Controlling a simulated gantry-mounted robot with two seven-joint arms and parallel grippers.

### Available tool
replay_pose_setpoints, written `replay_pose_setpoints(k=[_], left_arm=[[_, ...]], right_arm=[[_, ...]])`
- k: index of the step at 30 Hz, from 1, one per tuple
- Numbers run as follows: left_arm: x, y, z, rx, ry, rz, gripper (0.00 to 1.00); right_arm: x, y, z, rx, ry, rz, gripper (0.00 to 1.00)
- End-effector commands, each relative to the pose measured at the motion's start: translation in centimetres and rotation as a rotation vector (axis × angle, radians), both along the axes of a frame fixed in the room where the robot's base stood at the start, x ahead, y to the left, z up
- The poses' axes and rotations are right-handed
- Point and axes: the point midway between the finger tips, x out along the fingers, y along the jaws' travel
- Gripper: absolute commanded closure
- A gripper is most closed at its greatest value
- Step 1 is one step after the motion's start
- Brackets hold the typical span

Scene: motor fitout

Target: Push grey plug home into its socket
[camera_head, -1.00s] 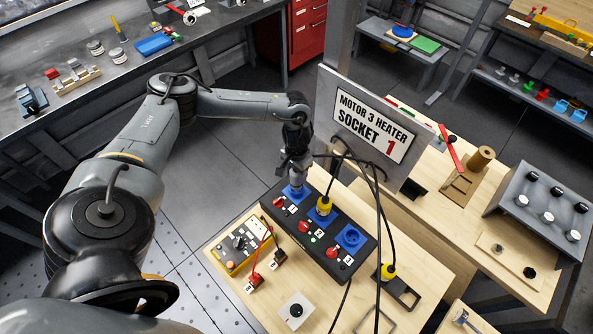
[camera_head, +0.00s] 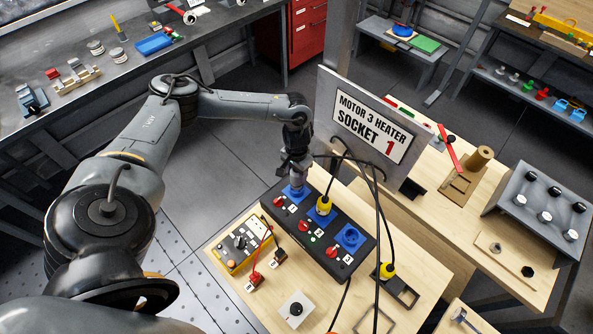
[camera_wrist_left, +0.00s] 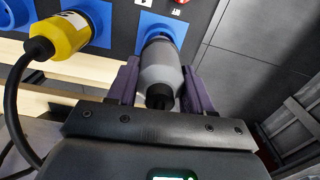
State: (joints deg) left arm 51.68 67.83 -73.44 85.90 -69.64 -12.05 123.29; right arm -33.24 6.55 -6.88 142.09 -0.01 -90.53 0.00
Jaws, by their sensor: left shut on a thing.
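The grey plug (camera_wrist_left: 161,70) is between the two purple-lined fingers of my left gripper (camera_wrist_left: 160,85) in the left wrist view. Its front end meets the blue socket (camera_wrist_left: 162,27) on the dark socket box; how deep it sits cannot be told. In the head view my left gripper (camera_head: 296,176) points down over the blue socket (camera_head: 295,194) at the box's far left end, and hides most of the plug. My right gripper does not show.
The dark socket box (camera_head: 340,266) has red switches, a yellow plug (camera_head: 323,206) in its middle socket and an empty blue socket (camera_head: 351,238). A sign panel (camera_head: 372,130) and hanging black cables stand close by. A yellow meter (camera_head: 238,246) lies in front.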

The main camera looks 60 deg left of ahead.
Motion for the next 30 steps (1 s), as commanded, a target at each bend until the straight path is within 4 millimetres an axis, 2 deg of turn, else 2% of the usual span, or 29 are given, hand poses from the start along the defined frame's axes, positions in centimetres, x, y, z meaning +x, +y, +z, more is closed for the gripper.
replay_pose_setpoints(k=[16, 30], left_arm=[[0.0, 0.0, -0.1, 0.0, -0.001, 0.001, 0.85], [0.0, 0.0, -1.1, 0.0, -0.001, 0.0, 0.85]], right_arm=[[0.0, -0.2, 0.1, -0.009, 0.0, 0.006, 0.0], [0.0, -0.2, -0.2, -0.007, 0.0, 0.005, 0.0]])
